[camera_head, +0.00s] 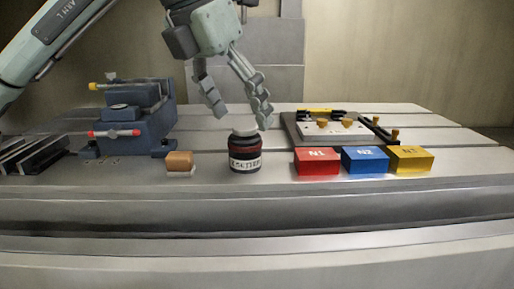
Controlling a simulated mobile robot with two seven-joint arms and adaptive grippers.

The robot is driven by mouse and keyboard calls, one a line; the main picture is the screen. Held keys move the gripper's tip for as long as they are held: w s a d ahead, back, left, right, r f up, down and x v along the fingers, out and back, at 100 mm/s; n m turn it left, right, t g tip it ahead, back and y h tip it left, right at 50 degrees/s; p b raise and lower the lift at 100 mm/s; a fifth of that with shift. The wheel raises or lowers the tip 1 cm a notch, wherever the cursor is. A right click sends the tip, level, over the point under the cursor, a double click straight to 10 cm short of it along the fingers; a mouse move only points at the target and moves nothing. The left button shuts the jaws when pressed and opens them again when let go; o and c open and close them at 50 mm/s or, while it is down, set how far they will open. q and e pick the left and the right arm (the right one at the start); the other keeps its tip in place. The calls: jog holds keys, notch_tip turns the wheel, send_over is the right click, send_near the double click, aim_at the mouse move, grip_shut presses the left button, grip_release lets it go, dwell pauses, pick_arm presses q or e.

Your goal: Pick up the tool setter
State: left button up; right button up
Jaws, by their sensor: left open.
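The tool setter (245,153) is a short dark cylinder with a red band, a pale top and a white label with dark lettering. It stands upright on the grey slotted table, near the middle of the head view. My left gripper (242,122) is open above it, fingers pointing down. One fingertip is above its left side and the other is near its upper right edge. I cannot tell whether either finger touches it. My right gripper is not in view.
A blue vise (132,120) stands at left, with a small orange-brown block (180,162) beside the tool setter. Red (317,168), blue (365,167) and yellow (410,166) blocks sit at right, before a plate fixture (335,131). The table's front edge is clear.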

aim_at(245, 142)
pick_arm(q)
jog(key=shift+w+a+y, duration=0.25)
jog(key=shift+w+y, duration=0.05)
jog(key=shift+w+f, duration=0.15)
jog(key=shift+f, duration=0.2)
jog(key=x, duration=0.7)
jog(key=shift+w+a+p, duration=0.15)
jog(key=shift+w+p, duration=0.15)
jog(key=shift+p, duration=0.05)
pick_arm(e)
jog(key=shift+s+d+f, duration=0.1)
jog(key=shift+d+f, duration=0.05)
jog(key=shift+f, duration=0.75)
pick_arm(q)
jog(key=shift+c, duration=0.3)
jog(key=shift+r, duration=0.15)
grip_shut()
